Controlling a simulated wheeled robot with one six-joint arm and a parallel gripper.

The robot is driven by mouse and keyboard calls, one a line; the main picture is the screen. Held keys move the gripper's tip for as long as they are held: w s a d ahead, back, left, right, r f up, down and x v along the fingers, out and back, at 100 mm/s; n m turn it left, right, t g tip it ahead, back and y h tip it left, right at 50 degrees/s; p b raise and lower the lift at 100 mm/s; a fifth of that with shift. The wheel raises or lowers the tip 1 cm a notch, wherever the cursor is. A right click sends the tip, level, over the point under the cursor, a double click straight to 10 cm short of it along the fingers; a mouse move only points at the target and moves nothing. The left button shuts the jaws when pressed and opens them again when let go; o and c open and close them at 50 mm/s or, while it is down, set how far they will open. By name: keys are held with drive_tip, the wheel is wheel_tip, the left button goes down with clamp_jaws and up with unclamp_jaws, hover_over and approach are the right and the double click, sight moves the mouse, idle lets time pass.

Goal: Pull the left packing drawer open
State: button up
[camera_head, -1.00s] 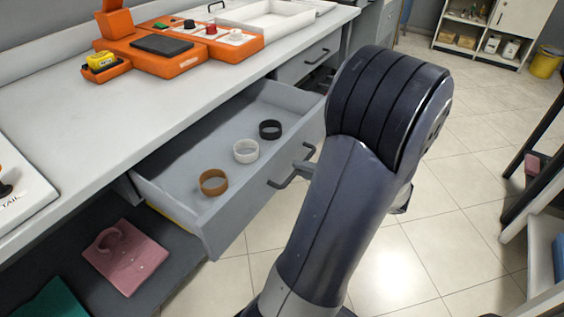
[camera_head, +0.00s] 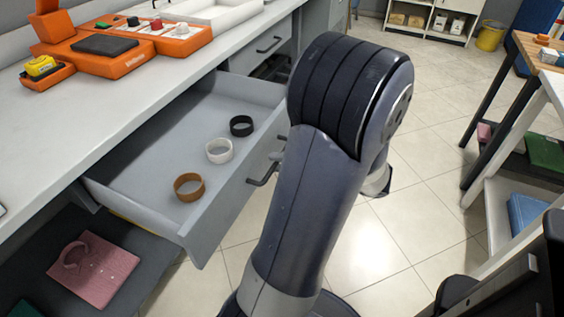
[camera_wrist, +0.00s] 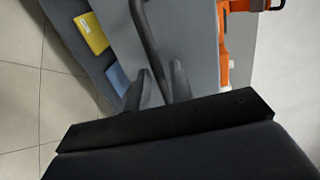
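The left packing drawer (camera_head: 222,207) stands well out from under the counter. It holds a brown ring (camera_head: 189,187), a white ring (camera_head: 219,151) and a black ring (camera_head: 241,126). Its dark handle (camera_head: 262,180) shows on the front, partly covered by my arm in the head view. In the wrist view the handle (camera_wrist: 147,35) runs down between the two fingers of my gripper (camera_wrist: 161,87). The fingers are close together around the bar, shut on it. The head view hides my gripper behind my arm.
A second drawer (camera_head: 268,45) under the counter (camera_head: 100,110) is farther along. Orange equipment (camera_head: 125,55) stands on the counter. A pink folded item (camera_head: 95,268) lies on the shelf below. A table and shelf rack (camera_head: 500,205) stand at right; tiled floor lies between.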

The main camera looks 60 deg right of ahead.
drive_tip(key=shift+o, duration=0.9)
drive_tip(key=a+p+v, duration=0.1)
drive_tip(key=v, duration=0.9)
drive_tip(key=shift+s+d, duration=0.4)
drive_tip(key=shift+d, duration=0.05)
drive_tip(key=shift+w, duration=0.1)
drive_tip(key=d+b+x, duration=0.1)
drive_tip(key=x, duration=1)
drive_tip(key=shift+a, duration=0.4)
